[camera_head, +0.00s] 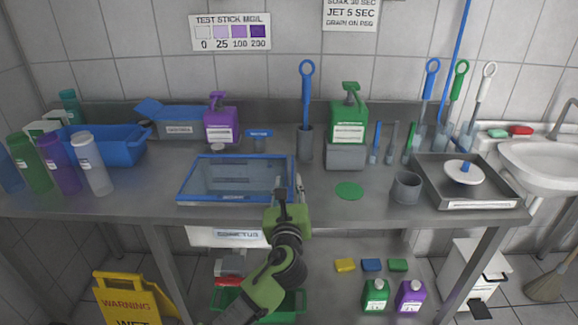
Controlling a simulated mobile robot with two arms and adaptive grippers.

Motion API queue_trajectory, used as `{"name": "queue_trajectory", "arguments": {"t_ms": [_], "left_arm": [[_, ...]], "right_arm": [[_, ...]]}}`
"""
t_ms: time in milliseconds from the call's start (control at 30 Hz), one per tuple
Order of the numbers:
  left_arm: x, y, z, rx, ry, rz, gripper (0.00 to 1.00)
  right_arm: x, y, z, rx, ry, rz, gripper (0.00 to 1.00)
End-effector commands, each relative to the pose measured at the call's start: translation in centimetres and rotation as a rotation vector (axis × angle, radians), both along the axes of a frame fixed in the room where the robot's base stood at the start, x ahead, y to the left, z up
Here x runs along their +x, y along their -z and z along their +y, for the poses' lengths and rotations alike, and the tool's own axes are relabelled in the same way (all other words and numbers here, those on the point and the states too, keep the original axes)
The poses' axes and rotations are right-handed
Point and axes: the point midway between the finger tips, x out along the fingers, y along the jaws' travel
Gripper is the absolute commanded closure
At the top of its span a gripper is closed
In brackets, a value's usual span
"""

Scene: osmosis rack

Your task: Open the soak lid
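The soak lid (232,178) is a clear panel in a blue frame. It lies about flat on the steel counter, left of the middle of the head view. My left gripper (288,190) is at the lid's right side, near its front right corner. The fingers are small and dark, and I cannot tell whether they touch the frame or how far apart they are. My green and black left arm comes up from below, in front of the counter edge. My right gripper is not in view.
Behind the lid stand a purple pump bottle (221,124) and a blue-handled tool in a holder (306,140). Bottles (92,165) and a blue bin (115,147) crowd the left. A green disc (348,190) and grey cup (405,188) lie right, with some bare counter between.

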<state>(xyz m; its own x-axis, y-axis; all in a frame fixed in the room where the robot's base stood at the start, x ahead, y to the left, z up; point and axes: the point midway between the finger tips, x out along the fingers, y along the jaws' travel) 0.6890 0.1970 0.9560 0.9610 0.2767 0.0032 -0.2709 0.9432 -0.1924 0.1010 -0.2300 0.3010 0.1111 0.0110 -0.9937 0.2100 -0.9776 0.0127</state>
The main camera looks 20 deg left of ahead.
Motion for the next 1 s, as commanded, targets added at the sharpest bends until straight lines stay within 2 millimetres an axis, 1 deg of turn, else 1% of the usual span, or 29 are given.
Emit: {"name": "queue_trajectory", "arguments": {"t_ms": [33, 133, 267, 400, 600, 867, 900, 967, 1000], "left_arm": [[1.2, -0.1, 0.4, 0.000, -0.001, -0.002, 0.74], [3.3, -0.1, 1.0, -0.002, -0.002, -0.001, 0.74], [5.4, -0.1, 1.6, -0.002, -0.001, 0.000, 0.74], [7.1, 0.0, 2.1, -0.002, -0.001, 0.000, 0.74], [8.1, 0.0, 2.3, -0.002, 0.000, 0.000, 0.74], [8.2, 0.0, 2.4, -0.003, 0.000, 0.000, 0.74], [8.2, 0.0, 2.4, -0.003, 0.000, 0.000, 0.79], [8.2, 0.0, 2.4, -0.003, 0.000, 0.000, 0.95], [8.2, 0.0, 2.4, -0.002, 0.000, 0.000, 1.00]], "right_arm": [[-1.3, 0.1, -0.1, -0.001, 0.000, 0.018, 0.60], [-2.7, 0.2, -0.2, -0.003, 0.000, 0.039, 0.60], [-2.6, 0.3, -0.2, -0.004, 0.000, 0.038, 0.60], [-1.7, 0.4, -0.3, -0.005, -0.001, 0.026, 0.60], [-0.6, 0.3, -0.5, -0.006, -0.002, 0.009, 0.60], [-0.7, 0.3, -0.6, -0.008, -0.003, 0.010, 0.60], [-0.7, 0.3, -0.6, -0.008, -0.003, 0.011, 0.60], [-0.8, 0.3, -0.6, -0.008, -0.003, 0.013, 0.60], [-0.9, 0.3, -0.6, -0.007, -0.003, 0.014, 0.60]]}}
